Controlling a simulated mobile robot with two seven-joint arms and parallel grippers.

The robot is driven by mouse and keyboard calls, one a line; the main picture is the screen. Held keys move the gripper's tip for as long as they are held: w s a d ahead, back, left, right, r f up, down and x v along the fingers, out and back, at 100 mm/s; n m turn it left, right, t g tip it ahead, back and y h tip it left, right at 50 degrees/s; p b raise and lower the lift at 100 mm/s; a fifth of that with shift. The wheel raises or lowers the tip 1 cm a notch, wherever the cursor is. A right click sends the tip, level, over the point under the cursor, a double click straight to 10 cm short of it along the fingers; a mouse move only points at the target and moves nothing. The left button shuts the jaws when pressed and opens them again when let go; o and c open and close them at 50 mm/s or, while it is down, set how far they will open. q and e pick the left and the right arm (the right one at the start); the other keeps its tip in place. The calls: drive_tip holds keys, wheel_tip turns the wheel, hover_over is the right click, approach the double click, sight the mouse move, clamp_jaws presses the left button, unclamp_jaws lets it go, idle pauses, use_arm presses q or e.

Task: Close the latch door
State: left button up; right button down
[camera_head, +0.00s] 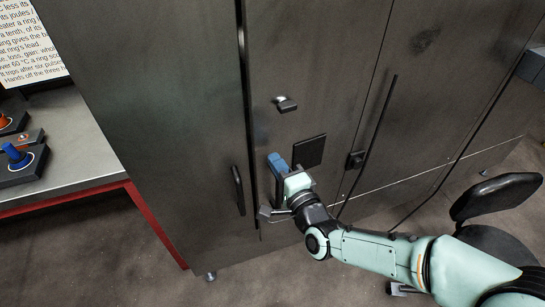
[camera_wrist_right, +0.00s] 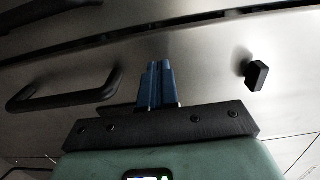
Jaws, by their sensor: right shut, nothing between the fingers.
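The tall dark metal cabinet has a door panel (camera_head: 310,60) in the middle of the head view, with a dark seam along its left edge. A small black latch knob (camera_head: 286,105) sticks out from this panel, and it also shows in the right wrist view (camera_wrist_right: 257,75). My right gripper (camera_head: 274,160) has its blue fingers together and empty, in front of the panel below the knob. In the right wrist view the fingers (camera_wrist_right: 159,66) point at the metal face, between a bar handle and the knob. I cannot tell whether they touch it. My left gripper is not in view.
A black bar handle (camera_head: 238,190) is on the left panel. A dark square plate (camera_head: 309,151) is right of my fingers. A bench (camera_head: 70,160) with coloured controls stands at the left. A black chair (camera_head: 495,195) is at the right, close to my right arm.

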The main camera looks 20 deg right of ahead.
sight(266, 149)
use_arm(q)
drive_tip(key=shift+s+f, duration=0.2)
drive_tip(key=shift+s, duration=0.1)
use_arm(e)
drive_tip(key=shift+w+a, duration=0.2)
drive_tip(key=shift+w, duration=1)
drive_tip(key=w, duration=0.1)
drive_tip(key=w+b, duration=0.1)
drive_tip(key=shift+w+a, duration=0.3)
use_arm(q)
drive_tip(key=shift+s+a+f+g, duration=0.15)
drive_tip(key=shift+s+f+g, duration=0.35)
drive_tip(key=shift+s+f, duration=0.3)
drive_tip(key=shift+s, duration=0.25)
use_arm(e)
drive_tip(key=shift+s, duration=0.1)
